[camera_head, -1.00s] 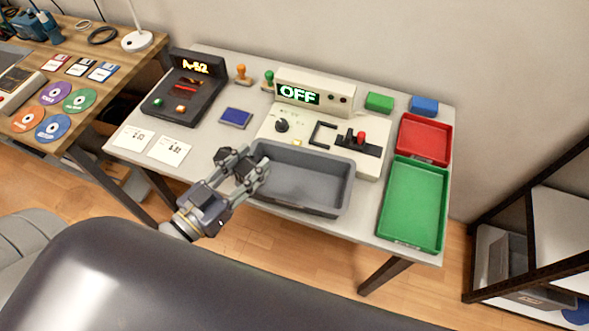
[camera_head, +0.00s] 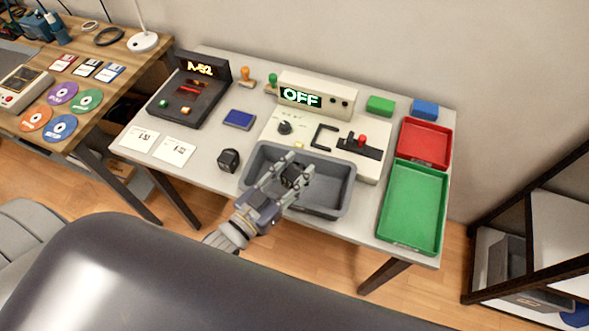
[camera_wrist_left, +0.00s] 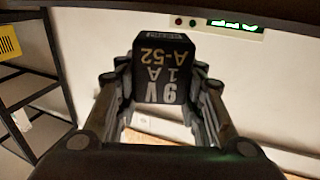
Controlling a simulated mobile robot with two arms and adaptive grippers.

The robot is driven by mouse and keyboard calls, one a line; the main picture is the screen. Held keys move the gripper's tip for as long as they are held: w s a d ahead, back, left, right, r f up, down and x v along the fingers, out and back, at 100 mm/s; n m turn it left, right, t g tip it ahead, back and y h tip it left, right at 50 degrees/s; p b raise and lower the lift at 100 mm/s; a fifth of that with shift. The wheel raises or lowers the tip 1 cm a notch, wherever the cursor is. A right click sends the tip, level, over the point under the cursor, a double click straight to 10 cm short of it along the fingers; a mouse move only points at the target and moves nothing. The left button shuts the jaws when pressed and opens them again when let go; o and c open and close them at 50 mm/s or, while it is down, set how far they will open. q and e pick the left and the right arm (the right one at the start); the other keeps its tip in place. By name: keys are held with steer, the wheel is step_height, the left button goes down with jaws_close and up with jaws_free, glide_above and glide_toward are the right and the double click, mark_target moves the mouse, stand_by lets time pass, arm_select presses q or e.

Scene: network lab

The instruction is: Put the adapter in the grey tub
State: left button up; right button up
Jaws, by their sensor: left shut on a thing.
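The black adapter (camera_head: 294,173) is between the fingers of my left gripper (camera_head: 292,178), which is shut on it. In the left wrist view the adapter (camera_wrist_left: 166,68) shows pale upside-down print, with "9V", "1A" and "A-52". The grey tub (camera_head: 335,182) stands at the front middle of the table. My left gripper holds the adapter over the tub's left half; its exact height above the floor of the tub is hard to tell. A second black block (camera_head: 229,160), like an adapter, stands on the table left of the tub. My right gripper is not in view.
A panel with a lit "OFF" display (camera_head: 301,97) stands behind the tub. A red tray (camera_head: 425,143) and a green tray (camera_head: 413,207) are to its right. A dark console showing "A-52" (camera_head: 200,69) and two white cards (camera_head: 174,151) are to the left.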

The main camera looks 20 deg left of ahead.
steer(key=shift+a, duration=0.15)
arm_select(q)
steer(key=shift+f, duration=0.45)
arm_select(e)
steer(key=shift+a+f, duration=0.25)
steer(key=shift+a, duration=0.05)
arm_select(q)
steer(key=shift+f+b, duration=0.1)
steer(key=shift+b, duration=0.2)
steer(key=o, duration=1.2)
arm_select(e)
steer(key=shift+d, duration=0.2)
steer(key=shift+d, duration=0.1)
